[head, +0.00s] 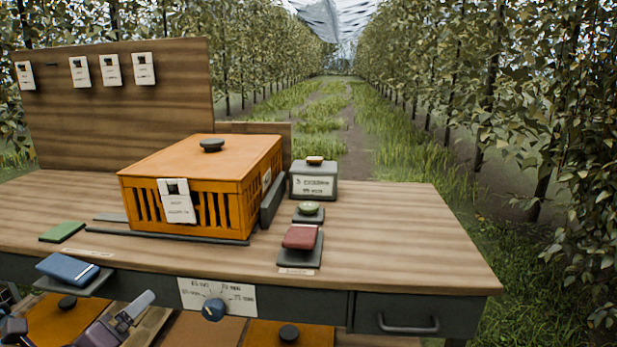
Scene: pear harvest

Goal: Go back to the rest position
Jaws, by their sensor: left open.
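My left gripper (128,316) is at the lower left of the head view, in front of the workbench and below its top edge. It is open, and I see nothing between its fingers. It is apart from the orange crate (190,205), which stands closed on the bench under an orange lid with a dark knob. My right gripper is not in view.
A blue block (67,268) sits on a front ledge. A red block (300,237), a green pad (62,231) and a grey box (314,181) stand on top. The bench's right end is clear.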

